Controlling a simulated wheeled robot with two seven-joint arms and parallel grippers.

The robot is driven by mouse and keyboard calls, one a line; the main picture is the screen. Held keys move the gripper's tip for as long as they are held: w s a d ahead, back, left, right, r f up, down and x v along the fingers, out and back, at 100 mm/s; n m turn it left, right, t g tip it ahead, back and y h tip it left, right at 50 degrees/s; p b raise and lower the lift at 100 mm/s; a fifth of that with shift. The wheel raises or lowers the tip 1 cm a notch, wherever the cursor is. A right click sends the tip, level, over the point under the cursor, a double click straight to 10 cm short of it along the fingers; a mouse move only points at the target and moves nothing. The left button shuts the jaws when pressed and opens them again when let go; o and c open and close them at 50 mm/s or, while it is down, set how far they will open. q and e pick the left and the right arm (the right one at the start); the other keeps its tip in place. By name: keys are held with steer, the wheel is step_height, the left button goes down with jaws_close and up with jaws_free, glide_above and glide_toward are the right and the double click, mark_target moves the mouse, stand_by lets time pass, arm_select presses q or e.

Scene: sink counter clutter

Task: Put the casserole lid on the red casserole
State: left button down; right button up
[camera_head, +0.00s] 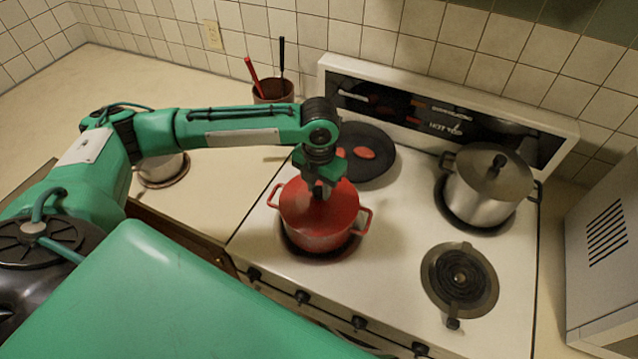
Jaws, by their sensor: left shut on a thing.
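The red casserole (318,242) stands on the front left burner of the stove, with a handle on each side. The red casserole lid (296,207) covers its opening and looks about level. I cannot tell whether it rests on the rim or hangs just above it. My left gripper (321,194) points down over the middle of the lid and is shut on it, at the knob. The fingers hide the knob. My right gripper is not in view.
A dark pan (378,150) with red pieces sits behind the casserole. A lidded steel pot (487,190) stands at the back right. A utensil holder (272,91) and a steel pot (160,170) stand on the left counter.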

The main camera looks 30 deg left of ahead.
mark_target(319, 190)
arm_select(q)
steer(key=shift+f, duration=0.15)
steer(key=c, duration=1)
jaws_free()
steer(key=shift+c, duration=0.2)
steer(key=shift+r, duration=0.5)
step_height(319, 190, up, 13)
steer(key=b, duration=0.3)
steer(key=shift+f, duration=0.1)
